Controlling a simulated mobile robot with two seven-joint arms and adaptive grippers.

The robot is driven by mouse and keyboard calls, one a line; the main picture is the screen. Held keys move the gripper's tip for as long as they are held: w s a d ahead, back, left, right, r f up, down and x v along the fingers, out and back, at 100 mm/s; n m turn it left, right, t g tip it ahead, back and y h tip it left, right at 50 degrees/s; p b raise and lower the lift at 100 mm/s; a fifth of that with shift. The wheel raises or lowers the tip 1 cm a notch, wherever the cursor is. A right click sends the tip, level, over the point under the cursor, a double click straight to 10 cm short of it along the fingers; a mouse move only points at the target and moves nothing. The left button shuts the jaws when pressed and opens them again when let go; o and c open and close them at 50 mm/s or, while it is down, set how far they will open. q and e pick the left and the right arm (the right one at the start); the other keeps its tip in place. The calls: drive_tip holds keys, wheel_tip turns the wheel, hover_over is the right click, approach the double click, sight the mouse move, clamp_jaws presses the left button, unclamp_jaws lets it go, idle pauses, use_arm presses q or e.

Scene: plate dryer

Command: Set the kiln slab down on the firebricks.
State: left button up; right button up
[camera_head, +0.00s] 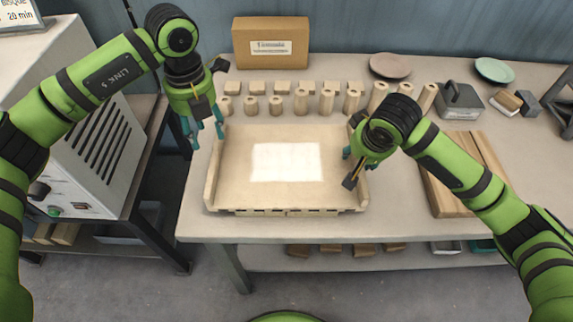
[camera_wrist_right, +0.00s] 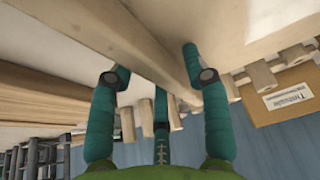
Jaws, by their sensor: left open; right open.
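A wide cream slab-like tray with raised side walls (camera_head: 230,190) lies on the table in the head view; I take it to be the kiln slab. A bright white rectangle with faint grid lines (camera_head: 287,162) shows in its middle. My left gripper (camera_head: 204,136) is open at the tray's far left corner, close to the left wall. My right gripper (camera_head: 354,155) is open at the right wall. In the right wrist view its fingers (camera_wrist_right: 155,65) stand on both sides of a long pale wall (camera_wrist_right: 150,35); contact is unclear. I cannot tell which blocks are the firebricks.
Several cream cylinders (camera_head: 301,101) and small blocks (camera_head: 282,88) line up behind the tray. A cardboard box (camera_head: 270,42) stands at the back. Wooden boards (camera_head: 437,185) lie right of the tray. A white vented cabinet (camera_head: 95,140) stands at left. The table front is clear.

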drive_tip(key=shift+r, duration=0.1)
use_arm(q)
wheel_tip(320, 180, up, 4)
drive_tip(key=shift+f, duration=0.1)
use_arm(e)
drive_tip(key=v, duration=1.1)
drive_tip(key=shift+s+r, duration=0.15)
drive_tip(key=shift+r, duration=0.25)
drive_tip(key=shift+f, duration=0.1)
